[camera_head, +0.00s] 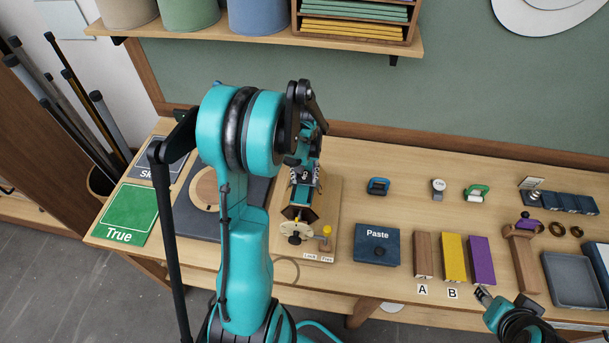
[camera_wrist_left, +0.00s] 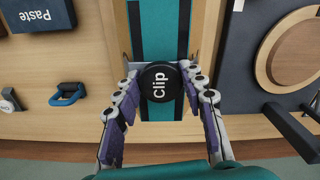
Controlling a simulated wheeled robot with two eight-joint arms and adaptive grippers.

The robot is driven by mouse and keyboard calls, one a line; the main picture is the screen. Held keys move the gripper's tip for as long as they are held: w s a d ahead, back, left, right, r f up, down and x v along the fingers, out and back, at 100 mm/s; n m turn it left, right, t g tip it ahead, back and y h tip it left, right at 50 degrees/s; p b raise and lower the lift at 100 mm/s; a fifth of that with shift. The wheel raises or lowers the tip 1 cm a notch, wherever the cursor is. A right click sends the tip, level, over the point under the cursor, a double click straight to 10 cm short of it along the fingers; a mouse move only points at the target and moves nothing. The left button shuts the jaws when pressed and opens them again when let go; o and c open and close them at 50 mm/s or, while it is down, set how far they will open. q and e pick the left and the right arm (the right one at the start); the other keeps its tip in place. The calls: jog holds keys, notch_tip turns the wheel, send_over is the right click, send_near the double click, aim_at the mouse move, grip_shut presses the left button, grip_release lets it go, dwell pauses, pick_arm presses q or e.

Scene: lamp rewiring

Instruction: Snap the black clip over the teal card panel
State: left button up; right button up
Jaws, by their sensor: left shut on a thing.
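The black clip (camera_wrist_left: 160,82) is a round piece labelled "Clip", between the fingers of my left gripper (camera_wrist_left: 160,80) in the left wrist view. That gripper is shut on it. The teal card panel (camera_wrist_left: 160,30) shows as an upright teal strip with dark bands, directly behind or under the clip. I cannot tell whether the clip touches it. In the head view my left gripper (camera_head: 303,178) is over the wooden stand (camera_head: 330,215), and my arm hides part of the clip and panel. My right gripper (camera_head: 484,295) is at the lower right, by the table's front edge; its jaw state is unclear.
A blue "Paste" box (camera_head: 376,246) stands right of the stand, then brown, yellow (camera_head: 454,260) and purple blocks. A blue clamp (camera_head: 378,187) and a green one (camera_head: 477,193) lie behind. A green "True" card (camera_head: 128,215) lies at left. A grey tray (camera_head: 573,282) is far right.

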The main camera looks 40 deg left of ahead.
aim_at(304, 176)
pick_arm(q)
jog(key=shift+s+f+b, duration=0.1)
jog(key=shift+f+b, duration=0.1)
jog(key=shift+b, duration=0.2)
dwell(1.3)
jog(key=o, duration=1.4)
jog(key=shift+o, duration=0.5)
jog(key=o, duration=0.4)
jog(key=shift+r, duration=0.2)
jog(key=shift+r+p, duration=2.6)
jog(key=shift+r, duration=1.25)
